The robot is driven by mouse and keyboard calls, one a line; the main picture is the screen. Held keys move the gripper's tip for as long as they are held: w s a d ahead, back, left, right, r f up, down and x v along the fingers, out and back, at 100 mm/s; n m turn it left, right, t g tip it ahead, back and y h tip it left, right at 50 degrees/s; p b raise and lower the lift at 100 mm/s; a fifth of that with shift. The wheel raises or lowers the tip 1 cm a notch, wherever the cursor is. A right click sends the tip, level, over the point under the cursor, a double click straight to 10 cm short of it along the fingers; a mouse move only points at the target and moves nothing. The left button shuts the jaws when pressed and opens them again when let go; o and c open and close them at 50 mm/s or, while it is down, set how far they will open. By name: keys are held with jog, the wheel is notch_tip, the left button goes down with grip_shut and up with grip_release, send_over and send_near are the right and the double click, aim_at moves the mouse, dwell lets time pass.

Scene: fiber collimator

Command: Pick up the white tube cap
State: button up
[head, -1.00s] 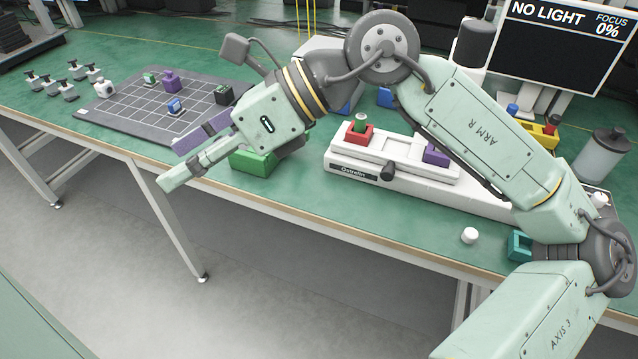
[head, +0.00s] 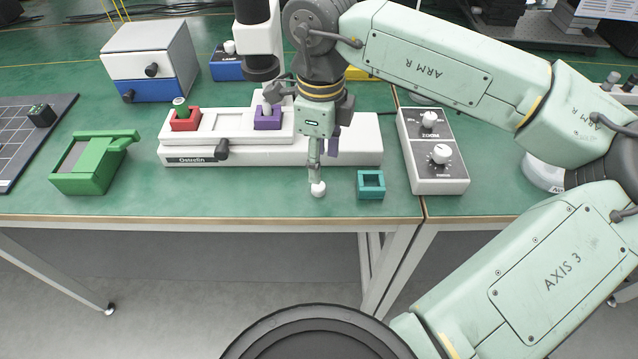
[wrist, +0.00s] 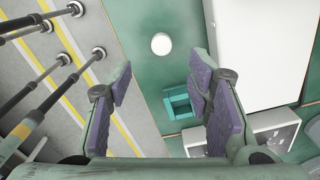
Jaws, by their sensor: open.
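The white tube cap (head: 318,189) is a small white cylinder on the green table, near its front edge. It also shows in the wrist view (wrist: 161,44), beyond the fingertips and between their lines. My gripper (head: 322,166) points down above the cap, open and empty. In the head view one fingertip lies just over the cap's upper edge.
A teal square holder (head: 371,184) stands just right of the cap. The white Ostrelin stage (head: 200,158) lies behind it, bearing a red block (head: 185,124) and a purple block (head: 267,122). A control box (head: 436,178) is farther right. The table left of the cap is clear.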

jog(key=shift+w+a+f+p, duration=0.1)
jog(key=shift+f+p, duration=0.4)
jog(key=shift+f, duration=1.25)
jog(key=shift+w+a+f+p, duration=0.1)
jog(key=shift+f+p, duration=0.35)
jog(key=shift+f, duration=1.3)
jog(key=shift+c, duration=0.6)
jog(key=c, duration=0.7)
jog(key=shift+c, duration=0.2)
notch_tip(320, 180, up, 10)
jog(key=b, duration=0.2)
jog(key=shift+a, duration=0.15)
